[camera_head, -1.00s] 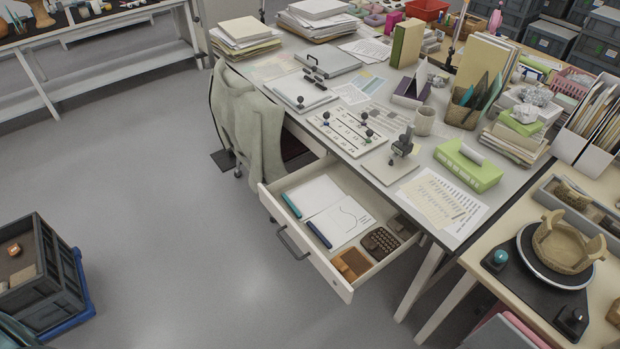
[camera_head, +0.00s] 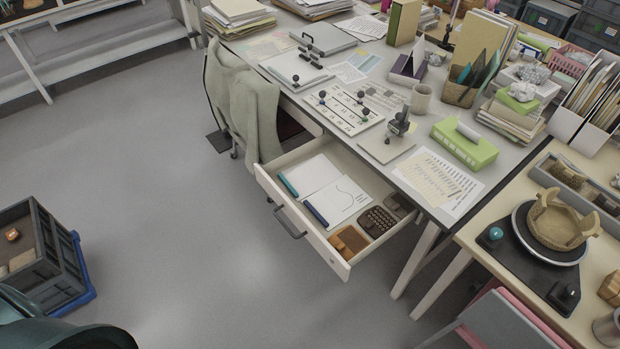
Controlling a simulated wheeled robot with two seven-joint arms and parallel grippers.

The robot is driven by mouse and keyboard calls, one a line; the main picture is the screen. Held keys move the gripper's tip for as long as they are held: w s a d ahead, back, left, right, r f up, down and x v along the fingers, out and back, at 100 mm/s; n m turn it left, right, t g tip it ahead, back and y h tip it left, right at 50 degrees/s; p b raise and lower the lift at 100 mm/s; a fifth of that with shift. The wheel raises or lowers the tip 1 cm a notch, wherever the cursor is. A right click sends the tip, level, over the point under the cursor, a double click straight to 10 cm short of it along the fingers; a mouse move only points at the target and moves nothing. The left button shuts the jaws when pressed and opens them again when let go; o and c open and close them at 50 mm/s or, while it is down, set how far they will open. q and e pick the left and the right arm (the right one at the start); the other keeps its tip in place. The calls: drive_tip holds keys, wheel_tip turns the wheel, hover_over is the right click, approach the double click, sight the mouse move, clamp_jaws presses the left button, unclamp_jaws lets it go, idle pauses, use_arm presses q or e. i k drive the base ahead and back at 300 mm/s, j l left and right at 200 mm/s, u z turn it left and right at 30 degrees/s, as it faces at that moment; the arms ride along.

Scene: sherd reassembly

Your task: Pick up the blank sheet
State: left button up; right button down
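A blank white sheet (camera_head: 312,173) lies in the open desk drawer (camera_head: 305,229), toward its back left. A second white sheet (camera_head: 341,201), with a thin curved line and small marks on it, lies against its right side. A teal pen-like stick (camera_head: 288,185) lies along the blank sheet's left edge, and a dark blue one (camera_head: 316,215) lies at the front of the marked sheet. Neither of my grippers shows in this view, so their state is hidden.
The drawer also holds a brown block (camera_head: 348,241) and a dark keypad-like object (camera_head: 377,222). A grey garment hangs on a chair (camera_head: 245,110) beside the drawer. The crowded desk stands behind. Grey floor in front is clear; a dark crate (camera_head: 45,255) stands at left.

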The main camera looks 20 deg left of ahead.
sight(302, 180)
drive_tip(key=j+z, duration=0.2)
drive_tip(key=z, duration=1.05)
drive_tip(key=j+z, duration=0.35)
drive_tip(key=k+j+z, duration=0.15)
drive_tip(key=j+z, duration=0.15)
drive_tip(key=j, duration=0.25)
drive_tip(key=k+j+z, duration=0.15)
drive_tip(key=j+z, duration=0.2)
drive_tip(key=k+j+z, duration=0.3)
drive_tip(key=j, duration=0.15)
drive_tip(key=k+j+z, duration=0.4)
drive_tip(key=k+j, duration=0.7)
drive_tip(key=j, duration=0.15)
drive_tip(key=k+j, duration=0.95)
